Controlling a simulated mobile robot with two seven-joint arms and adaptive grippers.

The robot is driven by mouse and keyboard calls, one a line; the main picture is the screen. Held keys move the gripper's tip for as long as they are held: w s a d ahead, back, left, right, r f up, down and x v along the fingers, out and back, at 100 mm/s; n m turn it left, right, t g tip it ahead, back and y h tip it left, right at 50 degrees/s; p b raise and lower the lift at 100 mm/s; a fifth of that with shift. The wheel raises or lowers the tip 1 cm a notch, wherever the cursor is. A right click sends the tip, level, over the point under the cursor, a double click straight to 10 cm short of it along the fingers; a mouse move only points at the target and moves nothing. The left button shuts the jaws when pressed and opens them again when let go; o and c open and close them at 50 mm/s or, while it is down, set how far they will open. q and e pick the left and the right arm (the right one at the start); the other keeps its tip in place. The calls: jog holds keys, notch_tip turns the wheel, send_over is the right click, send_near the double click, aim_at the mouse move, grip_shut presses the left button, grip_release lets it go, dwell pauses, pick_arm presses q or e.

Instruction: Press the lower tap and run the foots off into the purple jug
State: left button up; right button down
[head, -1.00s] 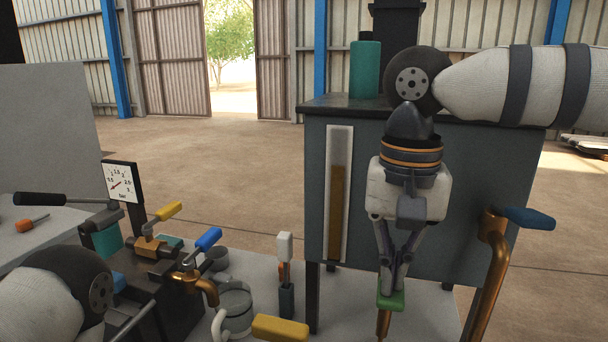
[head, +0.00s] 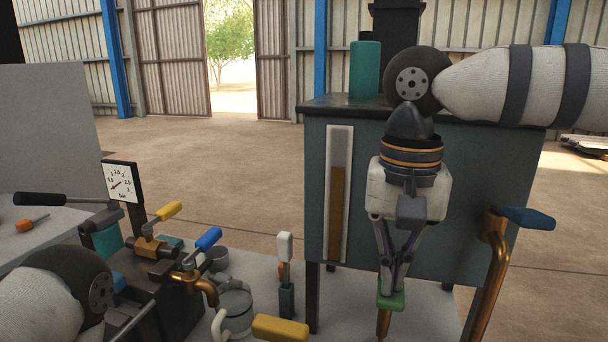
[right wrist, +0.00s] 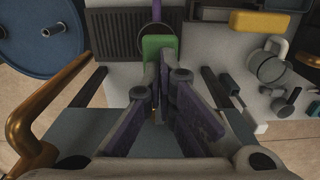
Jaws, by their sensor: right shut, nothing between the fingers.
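The lower tap has a green handle (head: 391,301) on a brass stem (head: 383,324), low in front of the grey tank. My right gripper (head: 392,289) points down, shut and empty, with its fingertips at the green handle; they appear to touch it. In the right wrist view the green handle (right wrist: 158,47) lies just beyond the fingertips. The jug does not show in the head view. Only part of my left arm shows at lower left, not its gripper.
The grey tank (head: 425,245) carries a sight glass (head: 338,200) with brown liquid. A copper pipe (head: 490,275) with a blue lever (head: 528,218) stands right.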

dwell(0.3)
notch_tip(320, 180, up, 8)
dwell(0.4)
